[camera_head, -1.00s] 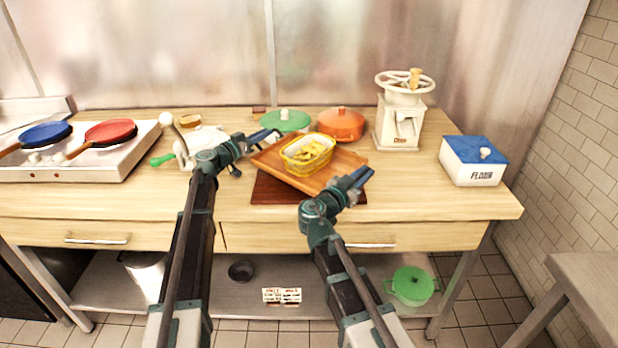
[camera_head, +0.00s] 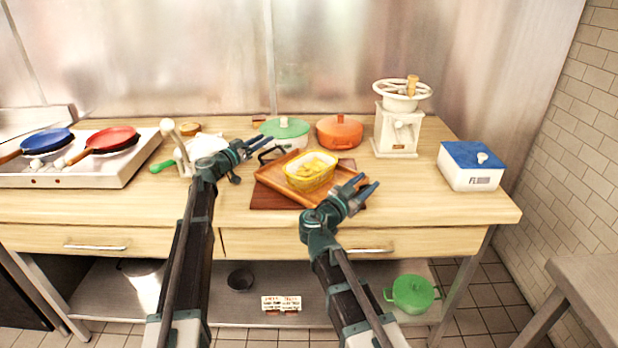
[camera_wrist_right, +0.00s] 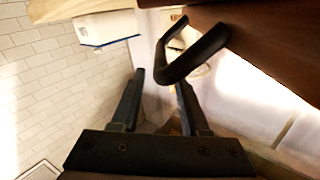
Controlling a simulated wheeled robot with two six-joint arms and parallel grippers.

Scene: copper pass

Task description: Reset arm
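My left gripper (camera_head: 262,144) appears open, beside the black handle at the far left of a wooden tray (camera_head: 336,184). My right gripper (camera_head: 368,182) is open at the tray's front right side. In the right wrist view, its fingers (camera_wrist_right: 160,82) are apart with nothing held between them. A black tray handle (camera_wrist_right: 198,58) is just ahead of the fingertips. The tray rests on a dark reddish-brown mat (camera_head: 268,200) on the counter. A yellow dish (camera_head: 310,179) with yellow food stands upright on the tray.
A green-lidded pot (camera_head: 287,132) and an orange pot (camera_head: 339,131) stand behind the tray. A white grinder (camera_head: 397,130) and a blue-lidded flour box (camera_head: 470,166) are to the right. A stove with blue (camera_head: 46,140) and red pans (camera_head: 110,138) is at left.

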